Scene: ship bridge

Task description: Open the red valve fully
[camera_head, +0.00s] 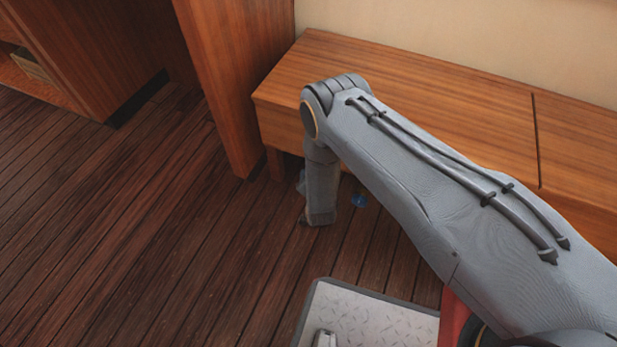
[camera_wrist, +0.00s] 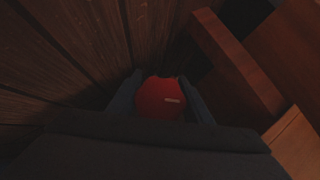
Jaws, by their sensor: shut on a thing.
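The red valve (camera_wrist: 160,100) shows in the wrist view as a rounded red shape with a small pale mark. It sits between the two dark fingers of my gripper (camera_wrist: 160,77), which is shut on it. The near part of the valve is hidden behind the dark gripper body. In the head view my arm reaches down towards the floor in front of the wooden bench, and it hides the valve. How far the valve is turned cannot be told.
A wooden bench (camera_head: 440,90) runs along the wall, with a tall wooden panel (camera_head: 232,80) at its left end. A small blue thing (camera_head: 359,200) shows low beside my arm, its kind unclear. The plank floor (camera_head: 130,230) on the left is clear.

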